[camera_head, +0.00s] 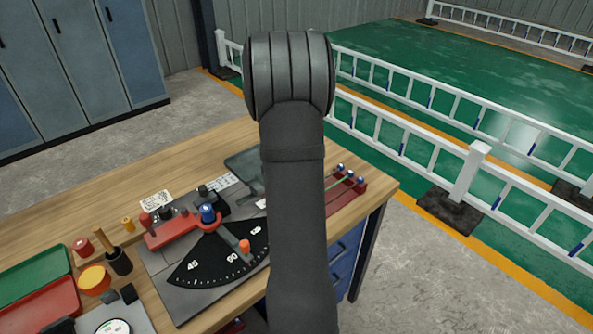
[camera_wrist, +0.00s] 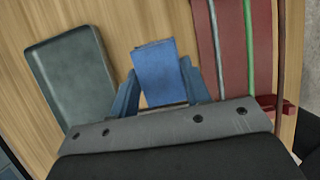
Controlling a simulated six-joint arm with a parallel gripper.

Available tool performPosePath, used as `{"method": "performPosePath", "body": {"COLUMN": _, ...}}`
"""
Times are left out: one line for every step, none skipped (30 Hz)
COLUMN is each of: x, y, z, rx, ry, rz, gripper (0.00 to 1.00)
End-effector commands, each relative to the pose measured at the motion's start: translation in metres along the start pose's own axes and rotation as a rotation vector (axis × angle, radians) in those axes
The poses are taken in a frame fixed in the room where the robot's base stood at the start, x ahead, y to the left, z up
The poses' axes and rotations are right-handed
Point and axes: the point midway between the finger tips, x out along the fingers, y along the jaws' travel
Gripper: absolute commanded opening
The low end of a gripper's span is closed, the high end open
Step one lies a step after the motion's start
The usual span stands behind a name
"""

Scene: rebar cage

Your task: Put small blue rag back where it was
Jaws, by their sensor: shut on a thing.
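The small blue rag (camera_wrist: 160,68) shows in the wrist view as a blue block-like piece between the two blue fingers of my gripper (camera_wrist: 159,82). My gripper is shut on it. The rag lies over the wooden bench top, between a grey tray and a red rack; I cannot tell whether it touches the wood. In the head view my own arm hides the gripper and the rag.
The grey tray (camera_wrist: 72,78) is close on the left in the wrist view, the red rack (camera_wrist: 232,55) with rods close on the right. In the head view, an angle-marked bending plate (camera_head: 190,290), a red bin (camera_head: 40,305) and a green bin (camera_head: 38,268) occupy the bench (camera_head: 120,200).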

Motion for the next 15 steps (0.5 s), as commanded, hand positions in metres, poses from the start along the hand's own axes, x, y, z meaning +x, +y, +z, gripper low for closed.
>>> {"method": "performPosePath", "body": {"x": 0.004, "y": 0.007, "z": -0.004, "rx": -0.002, "ry": 0.001, "rz": -0.001, "gripper": 0.22}}
{"method": "performPosePath", "body": {"x": 0.005, "y": 0.011, "z": -0.006, "rx": -0.002, "ry": 0.0, "rz": 0.0, "gripper": 0.22}}
{"method": "performPosePath", "body": {"x": 0.006, "y": 0.014, "z": -0.008, "rx": -0.002, "ry": 0.0, "rz": 0.0, "gripper": 0.22}}
{"method": "performPosePath", "body": {"x": 0.007, "y": 0.016, "z": -0.009, "rx": -0.001, "ry": 0.0, "rz": 0.0, "gripper": 0.22}}
{"method": "performPosePath", "body": {"x": 0.008, "y": 0.017, "z": -0.009, "rx": 0.0, "ry": 0.0, "rz": 0.0, "gripper": 0.22}}
{"method": "performPosePath", "body": {"x": 0.009, "y": 0.018, "z": -0.01, "rx": 0.0, "ry": 0.0, "rz": -0.001, "gripper": 0.22}}
{"method": "performPosePath", "body": {"x": 0.01, "y": 0.018, "z": -0.011, "rx": 0.001, "ry": 0.0, "rz": -0.001, "gripper": 0.22}}
{"method": "performPosePath", "body": {"x": 0.012, "y": 0.018, "z": -0.012, "rx": 0.001, "ry": 0.001, "rz": -0.001, "gripper": 0.22}}
{"method": "performPosePath", "body": {"x": 0.016, "y": 0.018, "z": -0.013, "rx": 0.0, "ry": 0.001, "rz": -0.002, "gripper": 0.22}}
{"method": "performPosePath", "body": {"x": 0.019, "y": 0.018, "z": -0.015, "rx": 0.0, "ry": 0.002, "rz": -0.003, "gripper": 0.22}}
{"method": "performPosePath", "body": {"x": 0.023, "y": 0.017, "z": -0.017, "rx": 0.0, "ry": 0.002, "rz": -0.003, "gripper": 0.22}}
{"method": "performPosePath", "body": {"x": 0.029, "y": 0.017, "z": -0.019, "rx": 0.0, "ry": 0.002, "rz": -0.002, "gripper": 0.22}}
{"method": "performPosePath", "body": {"x": 0.034, "y": 0.017, "z": -0.021, "rx": 0.0, "ry": 0.002, "rz": -0.003, "gripper": 0.22}}
{"method": "performPosePath", "body": {"x": 0.038, "y": 0.017, "z": -0.022, "rx": 0.0, "ry": 0.001, "rz": -0.003, "gripper": 0.22}}
{"method": "performPosePath", "body": {"x": 0.042, "y": 0.018, "z": -0.024, "rx": 0.0, "ry": 0.001, "rz": -0.002, "gripper": 0.22}}
